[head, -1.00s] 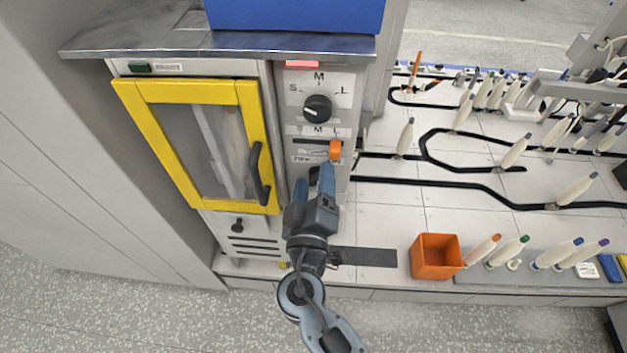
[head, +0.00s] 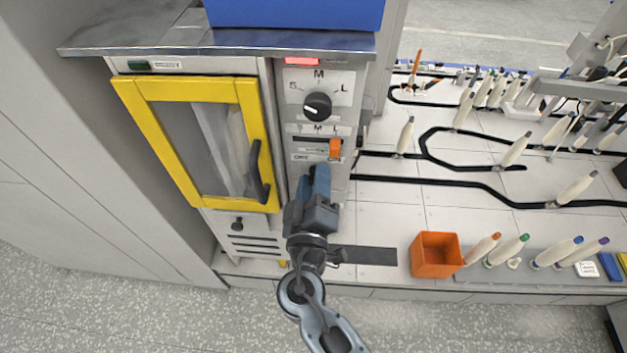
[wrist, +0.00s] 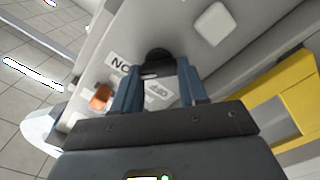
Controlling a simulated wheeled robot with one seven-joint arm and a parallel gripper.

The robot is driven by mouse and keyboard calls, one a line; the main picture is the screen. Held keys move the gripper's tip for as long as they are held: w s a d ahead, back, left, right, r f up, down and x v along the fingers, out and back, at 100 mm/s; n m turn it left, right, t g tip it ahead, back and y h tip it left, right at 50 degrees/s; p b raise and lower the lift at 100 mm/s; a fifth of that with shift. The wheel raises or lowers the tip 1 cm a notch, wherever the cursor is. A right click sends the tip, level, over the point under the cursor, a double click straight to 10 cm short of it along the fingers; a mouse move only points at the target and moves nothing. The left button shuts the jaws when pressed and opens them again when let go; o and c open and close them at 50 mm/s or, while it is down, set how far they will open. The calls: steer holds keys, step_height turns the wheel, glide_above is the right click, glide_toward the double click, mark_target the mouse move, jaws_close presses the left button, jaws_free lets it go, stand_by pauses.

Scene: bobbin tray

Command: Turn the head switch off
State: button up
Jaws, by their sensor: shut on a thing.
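My gripper (head: 315,178) is in front of the lower part of the grey control panel (head: 297,121), just below the orange slider (head: 335,149). Its blue fingers are close together. In the wrist view my gripper (wrist: 156,72) has a dark, round-topped piece (wrist: 155,57) between its fingertips, which I take to be the head switch, and it is shut on it. An OFF label (wrist: 160,95) shows upside down between the fingers. A second label (wrist: 119,64), likely ON upside down, is partly covered by a finger. In the head view my gripper hides the switch.
A black dial (head: 317,107) sits above the slider. A yellow-framed door (head: 138,115) with a dark handle (head: 259,172) is left of the panel. An orange bin (head: 436,256) and several bobbins (head: 509,250) stand to the right. A metal top (head: 160,48) overhangs.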

steer(key=shift+f, duration=0.1)
steer(key=n, duration=0.3)
steer(key=n+b, duration=0.1)
steer(key=n, duration=0.3)
steer(key=shift+a+f+n, duration=0.15)
steer(key=shift+n, duration=0.15)
steer(key=shift+f+n+p, duration=0.2)
steer(key=shift+n+p, duration=0.35)
steer(key=shift+n, duration=3.55)
steer(key=o, duration=1.1)
steer(key=shift+c, duration=0.2)
steer(key=shift+s, duration=0.1)
